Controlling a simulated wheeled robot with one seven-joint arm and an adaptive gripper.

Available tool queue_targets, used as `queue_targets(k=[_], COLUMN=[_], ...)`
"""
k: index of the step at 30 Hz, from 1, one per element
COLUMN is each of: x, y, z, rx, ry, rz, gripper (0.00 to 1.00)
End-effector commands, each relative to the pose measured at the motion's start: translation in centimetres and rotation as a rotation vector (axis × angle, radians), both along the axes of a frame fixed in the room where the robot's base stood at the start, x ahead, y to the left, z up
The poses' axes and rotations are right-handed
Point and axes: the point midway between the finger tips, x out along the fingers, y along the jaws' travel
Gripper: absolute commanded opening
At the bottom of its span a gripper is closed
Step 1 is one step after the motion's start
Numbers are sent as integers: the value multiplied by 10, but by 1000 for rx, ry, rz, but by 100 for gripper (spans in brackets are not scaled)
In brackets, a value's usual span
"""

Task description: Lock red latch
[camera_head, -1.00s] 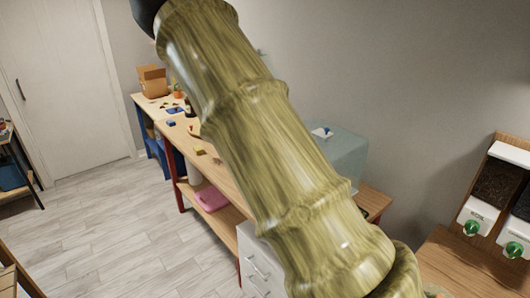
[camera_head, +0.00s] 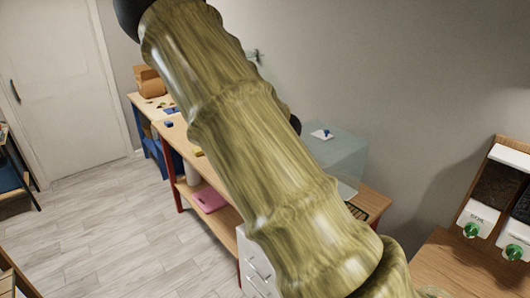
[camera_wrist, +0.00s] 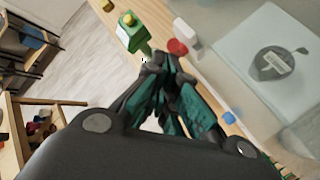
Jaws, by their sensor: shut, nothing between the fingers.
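My gripper (camera_wrist: 164,62) is shut and empty in the wrist view, its dark and green fingers pointing away over the wooden table edge. A small red piece (camera_wrist: 177,47) lies just beyond the fingertips, next to a white piece (camera_wrist: 187,29); it may be the red latch, but its shape is too small to tell. I cannot tell whether the fingertips touch it. A clear box (camera_wrist: 229,65) stands to the right, with a dark round device inside. In the head view the clear box (camera_head: 347,153) is partly behind my arm, and no red latch shows.
A blue piece (camera_wrist: 229,117) is at the right. In the head view, dispensers with green knobs (camera_head: 471,230) stand at the right, and open floor (camera_head: 130,225) lies at the left.

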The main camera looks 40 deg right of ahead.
Motion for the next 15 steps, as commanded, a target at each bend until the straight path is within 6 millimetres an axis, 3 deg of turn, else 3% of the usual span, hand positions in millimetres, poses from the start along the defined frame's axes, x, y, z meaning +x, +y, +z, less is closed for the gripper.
queue_targets(k=[15], x=[0], y=[1], z=[10], rx=[1], ry=[0], rz=[-1], gripper=[0])
